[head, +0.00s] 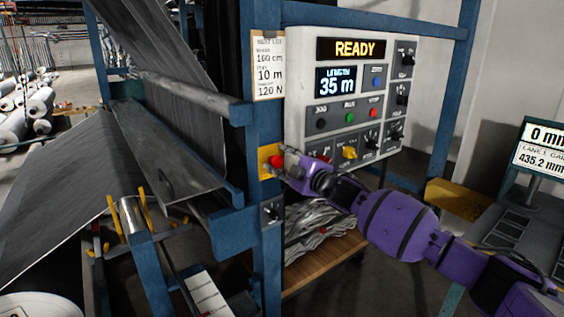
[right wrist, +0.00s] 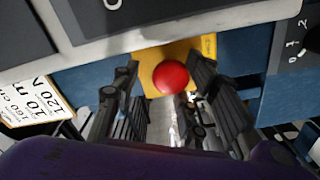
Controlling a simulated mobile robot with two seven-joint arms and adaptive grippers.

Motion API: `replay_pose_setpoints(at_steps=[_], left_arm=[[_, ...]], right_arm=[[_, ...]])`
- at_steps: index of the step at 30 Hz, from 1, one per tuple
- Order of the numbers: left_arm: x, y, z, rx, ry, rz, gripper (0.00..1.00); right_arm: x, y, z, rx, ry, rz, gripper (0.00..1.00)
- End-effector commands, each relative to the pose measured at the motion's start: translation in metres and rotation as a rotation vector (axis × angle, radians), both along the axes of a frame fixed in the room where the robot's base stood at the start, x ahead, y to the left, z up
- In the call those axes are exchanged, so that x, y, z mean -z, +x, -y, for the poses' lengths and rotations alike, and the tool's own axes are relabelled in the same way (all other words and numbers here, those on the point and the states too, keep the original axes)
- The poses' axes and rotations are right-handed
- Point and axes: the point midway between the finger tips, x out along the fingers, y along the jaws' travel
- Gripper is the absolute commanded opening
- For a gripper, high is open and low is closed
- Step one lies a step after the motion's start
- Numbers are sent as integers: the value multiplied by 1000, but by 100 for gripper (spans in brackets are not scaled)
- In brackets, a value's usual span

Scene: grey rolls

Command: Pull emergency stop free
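The emergency stop is a red round button (head: 276,161) on a yellow box fixed to the blue machine post. In the right wrist view the red button (right wrist: 170,76) sits in front of the yellow plate (right wrist: 206,46), between the two fingers. My right gripper (head: 287,162) reaches the button from the right. Whether the fingertips overlap the button in depth is hard to tell. My left gripper is not in view.
A control panel (head: 336,125) reading READY and 35 m hangs just above my right gripper. Grey fabric (head: 70,190) and rollers fill the left. A wooden trolley (head: 322,262) stands below.

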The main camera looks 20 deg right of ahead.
Motion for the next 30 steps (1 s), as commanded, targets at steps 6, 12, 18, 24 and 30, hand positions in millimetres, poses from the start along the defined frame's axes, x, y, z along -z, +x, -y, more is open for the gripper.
replay_pose_setpoints(at_steps=[6,12,18,24,30], left_arm=[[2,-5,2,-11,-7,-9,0],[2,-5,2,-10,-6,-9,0],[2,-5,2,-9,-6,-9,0],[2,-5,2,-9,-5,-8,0],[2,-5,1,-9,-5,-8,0]], right_arm=[[2,-1,0,0,0,-2,39],[5,-19,7,1,-1,-6,39],[4,-60,22,1,-3,-5,39],[3,-94,34,1,-1,-3,39],[1,-111,41,1,-2,-1,39]])
